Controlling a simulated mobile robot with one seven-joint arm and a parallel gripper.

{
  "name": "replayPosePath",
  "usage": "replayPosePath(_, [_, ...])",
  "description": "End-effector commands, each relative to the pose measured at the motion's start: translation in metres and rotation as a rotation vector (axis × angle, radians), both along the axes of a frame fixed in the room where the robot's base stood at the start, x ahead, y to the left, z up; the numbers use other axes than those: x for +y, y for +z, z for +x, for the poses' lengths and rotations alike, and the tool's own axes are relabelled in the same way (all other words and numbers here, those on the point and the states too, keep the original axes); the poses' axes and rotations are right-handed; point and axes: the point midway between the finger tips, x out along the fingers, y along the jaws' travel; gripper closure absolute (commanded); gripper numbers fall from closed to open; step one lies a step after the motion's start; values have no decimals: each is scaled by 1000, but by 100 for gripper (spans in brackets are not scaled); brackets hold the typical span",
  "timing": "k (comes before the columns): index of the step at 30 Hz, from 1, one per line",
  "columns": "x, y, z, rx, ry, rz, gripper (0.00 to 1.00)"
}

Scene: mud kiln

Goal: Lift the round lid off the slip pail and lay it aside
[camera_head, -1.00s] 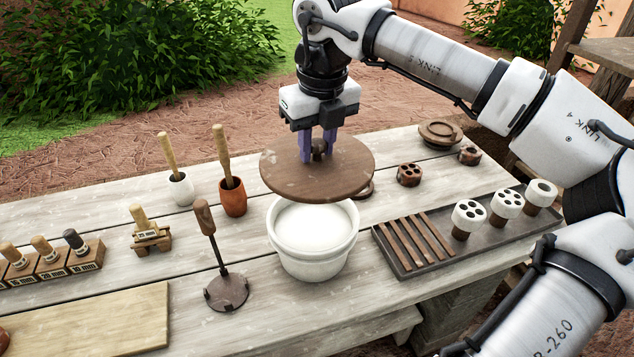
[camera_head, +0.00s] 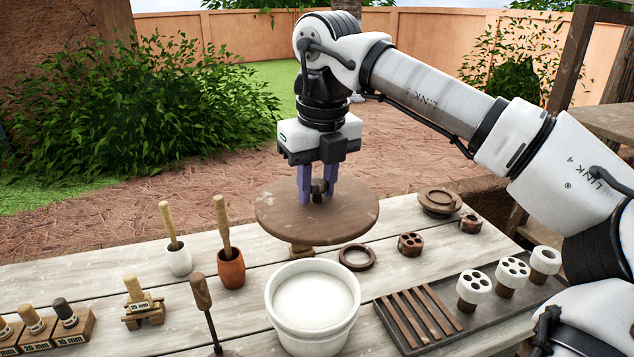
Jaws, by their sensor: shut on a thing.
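My gripper (camera_head: 318,192) is shut on the knob of the round wooden lid (camera_head: 285,215). The lid is a flat brown disc, held about level in the air, behind and above the pail in the picture. The white slip pail (camera_head: 312,328) stands open on the table, with pale slip showing inside its rim. A small brown wooden piece (camera_head: 302,250) shows partly under the lid's near edge; most of it is hidden.
A dark ring (camera_head: 357,257) lies behind the pail. A dark tray (camera_head: 395,322) with slats and white-topped pieces is at right. Two mortars with pestles, white (camera_head: 178,260) and orange (camera_head: 231,270), stand at left. A wooden-handled tool (camera_head: 201,292) stands left of the pail.

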Motion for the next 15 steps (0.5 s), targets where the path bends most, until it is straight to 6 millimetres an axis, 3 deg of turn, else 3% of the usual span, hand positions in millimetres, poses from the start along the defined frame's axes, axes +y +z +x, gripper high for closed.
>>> replayPosePath(15, [0, 30, 0, 0, 0, 0, 90])
